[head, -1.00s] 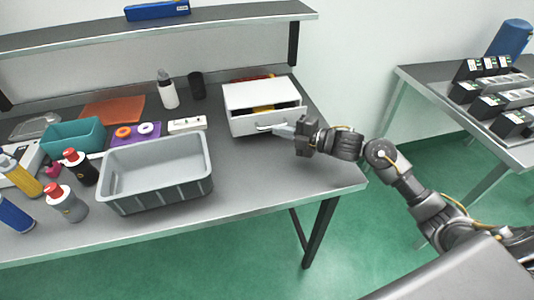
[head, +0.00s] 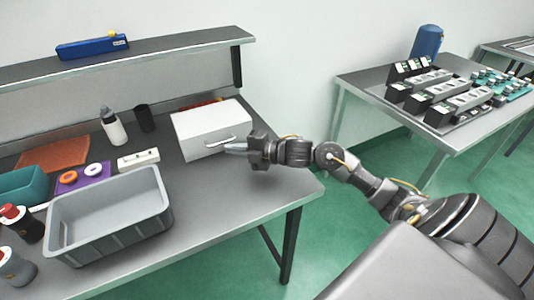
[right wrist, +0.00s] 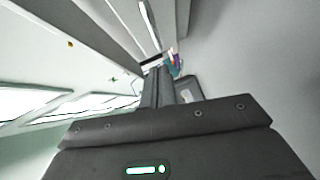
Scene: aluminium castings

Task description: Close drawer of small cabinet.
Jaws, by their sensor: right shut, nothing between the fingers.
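The small white cabinet (head: 209,120) stands on the grey workbench in the head view. Its drawer front (head: 207,142) with a silver handle sits flush with the body, and no open gap shows. My right gripper (head: 232,148) is shut and empty, its fingertips at the drawer front close to the right end of the handle. Whether they touch it I cannot tell. In the right wrist view the shut fingers (right wrist: 165,88) point away from the camera. My left gripper is in neither view.
A grey bin (head: 110,215) stands at the front left of the bench. A white bottle (head: 113,127) and a black cup (head: 145,119) stand left of the cabinet. The bench right of the bin is clear. A second table (head: 470,125) holds black boxes.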

